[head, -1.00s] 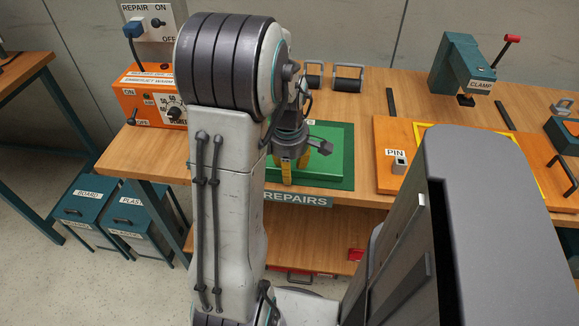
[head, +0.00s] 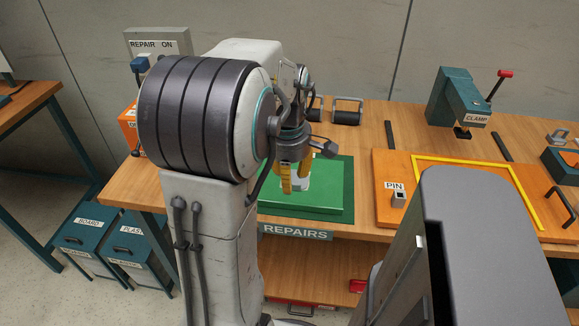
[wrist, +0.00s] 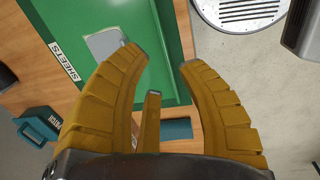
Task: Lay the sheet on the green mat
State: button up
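A small pale grey sheet (wrist: 103,42) shows over the mat in the wrist view, partly covered by the left finger. In the head view a pale piece (head: 302,183) shows beside my yellow fingers. My gripper (wrist: 163,58) is open, with a clear gap between its fingertips and the sheet outside that gap. In the head view my gripper (head: 295,176) points down over the mat; its exact height cannot be told.
An orange board (head: 385,212) with a yellow outline and a PIN block (head: 398,200) lies right of the mat. A teal clamp (head: 455,100) stands behind it. Black-handled rollers (head: 347,112) sit behind the mat. A REPAIRS label (head: 296,232) marks the bench edge.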

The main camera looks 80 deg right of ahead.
jog(key=shift+a+r, duration=0.15)
jog(key=shift+r, duration=0.95)
jog(key=w+a+r+t, duration=0.1)
jog(key=w+a, duration=1.4)
jog(key=w, duration=0.4)
jog(key=a+f+t+y, duration=0.1)
jog(key=a+f, duration=0.1)
jog(key=a, duration=1.8)
jog(key=shift+s+m+t, duration=0.35)
jog(key=shift+m+t, duration=0.05)
jog(key=shift+d+r, duration=0.1)
jog(key=shift+r, duration=0.05)
jog(key=w+p+v, duration=0.2)
jog(key=p+v, duration=0.7)
jog(key=shift+r+t, duration=0.3)
jog(key=shift+r, duration=0.4)
jog(key=shift+d, duration=0.1)
